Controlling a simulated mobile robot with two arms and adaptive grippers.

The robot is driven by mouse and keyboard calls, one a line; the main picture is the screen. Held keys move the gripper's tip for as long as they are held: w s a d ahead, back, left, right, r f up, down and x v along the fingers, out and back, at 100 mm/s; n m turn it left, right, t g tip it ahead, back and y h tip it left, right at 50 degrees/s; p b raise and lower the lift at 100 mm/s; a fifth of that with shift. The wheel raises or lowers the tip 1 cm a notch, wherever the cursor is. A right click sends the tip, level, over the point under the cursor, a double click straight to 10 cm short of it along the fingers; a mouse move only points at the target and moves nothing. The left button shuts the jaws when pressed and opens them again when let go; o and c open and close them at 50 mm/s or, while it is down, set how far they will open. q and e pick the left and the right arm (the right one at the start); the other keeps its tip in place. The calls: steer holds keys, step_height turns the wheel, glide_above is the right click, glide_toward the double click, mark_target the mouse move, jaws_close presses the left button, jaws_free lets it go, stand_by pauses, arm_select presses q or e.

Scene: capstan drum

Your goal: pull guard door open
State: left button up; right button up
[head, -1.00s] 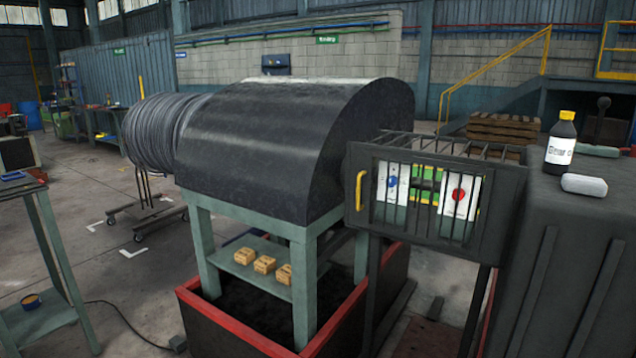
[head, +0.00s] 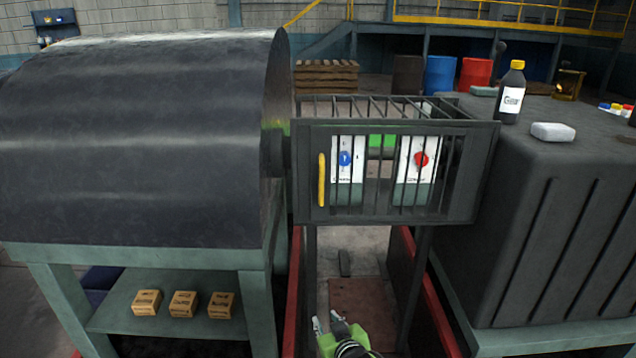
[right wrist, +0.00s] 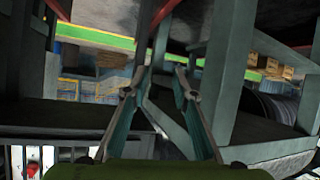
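The guard door (head: 383,216) is the dark barred front of a cage in the middle of the head view. It appears closed against the cage frame. Its upright yellow handle (head: 321,180) is on the door's left side. Behind the bars are two white panels, one with a blue knob (head: 345,158) and one with a red knob (head: 421,159). My right gripper (head: 327,321) is at the bottom of the head view, below the door and apart from the handle. In the right wrist view its two fingers (right wrist: 160,72) are apart with nothing between them. My left gripper is out of view.
A large dark drum cover (head: 130,140) on a green stand fills the left. A dark ribbed cabinet (head: 560,220) stands at the right, with a bottle (head: 511,95) and a white block (head: 552,132) on top. Red-edged low walls flank the floor below the cage.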

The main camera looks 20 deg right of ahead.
steer(key=w+r+m+t, duration=0.1)
steer(key=w+r+t, duration=0.2)
steer(key=r, duration=1.6)
steer(key=m+t+h, duration=0.1)
steer(key=t, duration=0.2)
glide_toward(322, 184)
steer(key=w, duration=0.3)
steer(key=w+p, duration=0.1)
steer(key=w, duration=0.5)
steer(key=shift+d+r+p, duration=0.3)
steer(key=shift+p, duration=0.1)
steer(key=shift+w+f, duration=0.1)
steer(key=shift+w, duration=0.75)
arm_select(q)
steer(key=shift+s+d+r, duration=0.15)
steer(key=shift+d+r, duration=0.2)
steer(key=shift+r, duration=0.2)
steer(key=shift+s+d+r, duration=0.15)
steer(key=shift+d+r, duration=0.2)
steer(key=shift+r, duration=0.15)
arm_select(e)
steer(key=shift+c, duration=0.3)
jaws_close()
